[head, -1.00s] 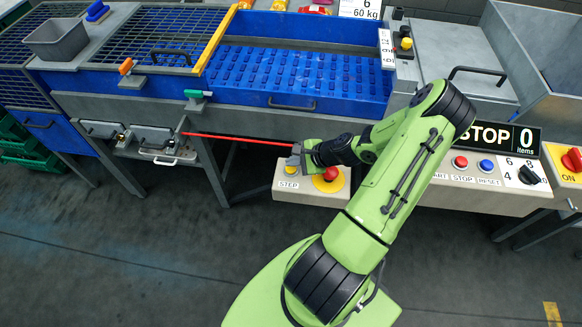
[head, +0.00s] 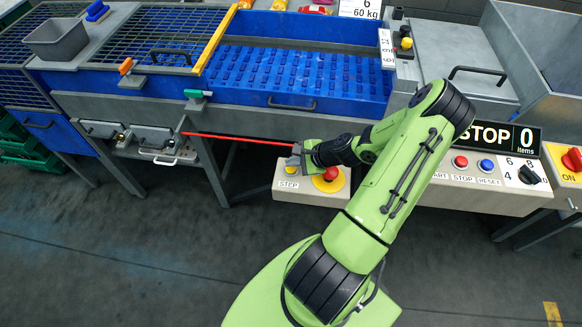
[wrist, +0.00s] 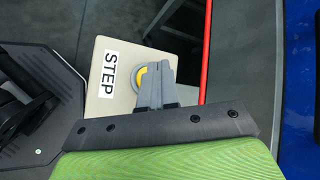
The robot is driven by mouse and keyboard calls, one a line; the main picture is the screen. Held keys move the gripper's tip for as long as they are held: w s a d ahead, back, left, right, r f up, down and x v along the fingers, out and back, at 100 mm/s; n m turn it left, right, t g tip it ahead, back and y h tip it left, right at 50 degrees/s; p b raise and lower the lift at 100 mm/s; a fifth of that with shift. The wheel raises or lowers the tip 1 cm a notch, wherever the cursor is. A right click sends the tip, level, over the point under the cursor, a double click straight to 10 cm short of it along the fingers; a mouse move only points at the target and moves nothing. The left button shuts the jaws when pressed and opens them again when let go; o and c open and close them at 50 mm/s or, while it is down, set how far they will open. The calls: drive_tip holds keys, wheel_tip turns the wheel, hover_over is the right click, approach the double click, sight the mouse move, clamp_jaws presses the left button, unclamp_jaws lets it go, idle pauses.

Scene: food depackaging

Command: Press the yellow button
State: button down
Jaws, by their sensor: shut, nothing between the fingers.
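The yellow button (head: 291,170) is on the left end of a beige control box (head: 311,195), above a STEP label (head: 289,185). My gripper (head: 294,161) is shut and empty, with its fingertips at the button. In the wrist view the grey fingertips (wrist: 157,67) cover much of the button, and a yellow crescent (wrist: 138,80) shows beside them within a grey ring. I cannot tell whether the fingertips touch the button or whether it is pushed in.
A red mushroom button (head: 331,173) on a yellow base is just right of my gripper. A red bar (head: 240,138) runs close by on the left. A blue conveyor bed (head: 290,75) lies behind. More buttons and a STOP display (head: 484,135) stand to the right.

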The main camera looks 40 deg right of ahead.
sight(294, 170)
drive_tip(key=shift+f, duration=0.35)
drive_tip(key=shift+f+b, duration=0.45)
drive_tip(key=shift+f, duration=0.05)
idle(0.5)
drive_tip(key=shift+r, duration=0.15)
drive_tip(key=shift+r+p, duration=0.85)
drive_tip(key=shift+p, duration=0.05)
wheel_tip(294, 170, up, 5)
drive_tip(key=p, duration=0.4)
drive_tip(key=shift+r+p, duration=0.1)
drive_tip(key=shift+p, duration=0.2)
